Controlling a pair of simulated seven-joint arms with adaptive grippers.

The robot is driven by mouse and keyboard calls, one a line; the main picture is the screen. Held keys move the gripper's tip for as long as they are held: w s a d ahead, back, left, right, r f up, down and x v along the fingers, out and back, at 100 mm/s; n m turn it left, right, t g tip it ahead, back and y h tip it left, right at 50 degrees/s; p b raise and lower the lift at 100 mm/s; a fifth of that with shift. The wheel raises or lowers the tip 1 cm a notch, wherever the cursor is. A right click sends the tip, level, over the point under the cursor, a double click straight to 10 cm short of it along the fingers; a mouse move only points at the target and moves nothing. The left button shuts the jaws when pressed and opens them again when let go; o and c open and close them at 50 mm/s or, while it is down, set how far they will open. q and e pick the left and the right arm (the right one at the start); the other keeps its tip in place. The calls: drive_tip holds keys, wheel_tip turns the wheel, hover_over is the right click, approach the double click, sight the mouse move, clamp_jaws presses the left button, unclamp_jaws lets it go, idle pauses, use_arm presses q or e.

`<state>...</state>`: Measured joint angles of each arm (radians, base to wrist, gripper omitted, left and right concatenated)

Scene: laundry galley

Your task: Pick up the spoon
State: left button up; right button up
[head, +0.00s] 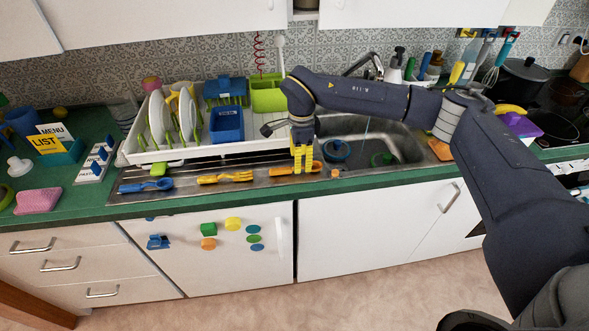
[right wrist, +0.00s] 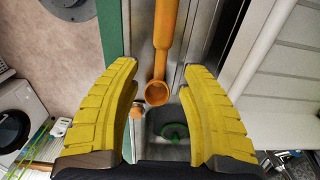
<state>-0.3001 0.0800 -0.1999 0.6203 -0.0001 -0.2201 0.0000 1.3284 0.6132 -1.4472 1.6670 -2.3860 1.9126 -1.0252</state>
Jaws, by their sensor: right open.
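An orange spoon (head: 283,170) lies on the steel drainer in front of the dish rack, left of the sink. In the right wrist view its round bowl (right wrist: 157,93) and handle show between my fingers. My right gripper (head: 301,168), with yellow fingers, points down over the spoon in the head view and hides part of it. My left gripper is not in view.
A yellow utensil (head: 225,177) and a blue utensil (head: 146,185) lie along the drainer to the left. The white dish rack (head: 150,157) with plates stands behind. The sink (head: 404,146) is to the right, holding a blue item (head: 337,150). The green counter edge runs in front.

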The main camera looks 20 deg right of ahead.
drive_tip(key=shift+f, duration=1.65)
drive_tip(key=shift+c, duration=0.3)
clamp_jaws()
